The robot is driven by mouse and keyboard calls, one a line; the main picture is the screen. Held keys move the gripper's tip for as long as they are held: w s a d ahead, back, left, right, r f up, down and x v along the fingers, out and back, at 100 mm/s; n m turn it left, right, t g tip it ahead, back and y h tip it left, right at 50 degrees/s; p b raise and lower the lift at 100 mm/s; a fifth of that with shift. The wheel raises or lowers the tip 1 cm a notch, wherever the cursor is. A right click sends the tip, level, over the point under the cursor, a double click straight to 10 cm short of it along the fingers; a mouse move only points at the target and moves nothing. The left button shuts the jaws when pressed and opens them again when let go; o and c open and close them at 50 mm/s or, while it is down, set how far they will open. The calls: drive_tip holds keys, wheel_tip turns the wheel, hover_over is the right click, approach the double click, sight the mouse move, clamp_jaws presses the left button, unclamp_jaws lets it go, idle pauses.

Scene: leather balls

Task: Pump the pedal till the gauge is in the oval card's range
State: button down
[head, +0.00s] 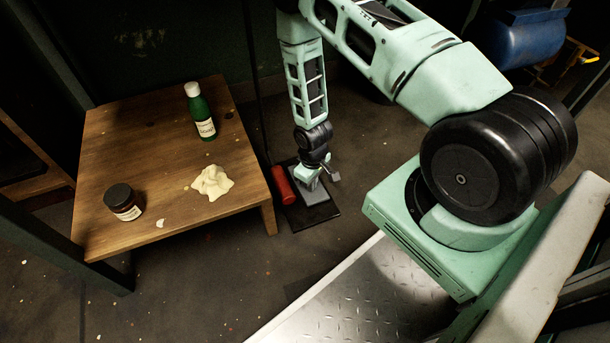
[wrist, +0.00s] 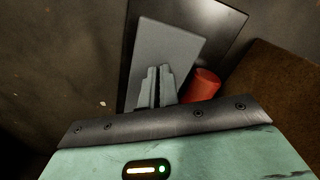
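The foot pump stands on the floor beside the table, with a grey pedal plate (wrist: 176,48) on a black base (head: 318,215) and a red cylinder (head: 284,185) along its left side in the head view. In the wrist view the red cylinder (wrist: 204,86) is right of my fingers. My gripper (head: 308,178) points down over the pedal. In the wrist view its fingers (wrist: 157,75) are together with nothing seen between them, in front of the grey plate. I cannot tell whether they touch it. No gauge or oval card can be made out.
A wooden table (head: 150,150) left of the pump holds a green bottle (head: 201,112), a dark jar (head: 123,202) and a crumpled cream cloth-like lump (head: 212,183). A blue tank (head: 522,40) is at the upper right. The floor in front of the pump is mostly clear.

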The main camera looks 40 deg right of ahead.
drive_tip(key=shift+w+f, duration=0.1)
drive_tip(key=shift+w, duration=0.2)
wheel_tip(320, 180, up, 4)
drive_tip(key=p, duration=0.4)
drive_tip(key=shift+s+r+p, duration=0.15)
drive_tip(key=shift+r+p, duration=0.1)
drive_tip(key=shift+p, duration=0.05)
drive_tip(key=shift+f, duration=0.2)
